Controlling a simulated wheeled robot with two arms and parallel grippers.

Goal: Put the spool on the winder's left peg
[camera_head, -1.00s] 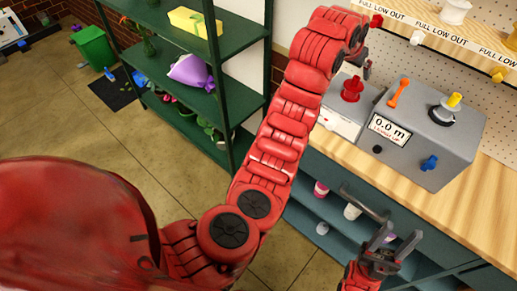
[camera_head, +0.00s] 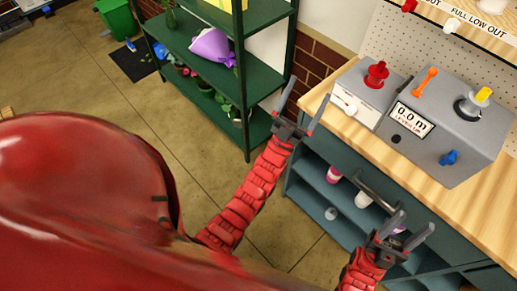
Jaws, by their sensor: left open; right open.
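The winder (camera_head: 430,145) is a grey box on the wooden bench with a "0.0 m" display. A grey box with a white front (camera_head: 357,100) adjoins its left side, with a red stepped piece (camera_head: 376,76) upright on top. I cannot tell if that is a spool or a peg. A yellow-tipped post (camera_head: 482,95) stands at the winder's right on a dark round base.
The teal cabinet (camera_head: 316,190) under the bench holds pink and white cylinders (camera_head: 333,174), with a dark bar handle (camera_head: 378,190) in front. Coloured pieces hang on the rail (camera_head: 480,28) above. A green shelf (camera_head: 255,85) stands left of the bench. Floor between is clear.

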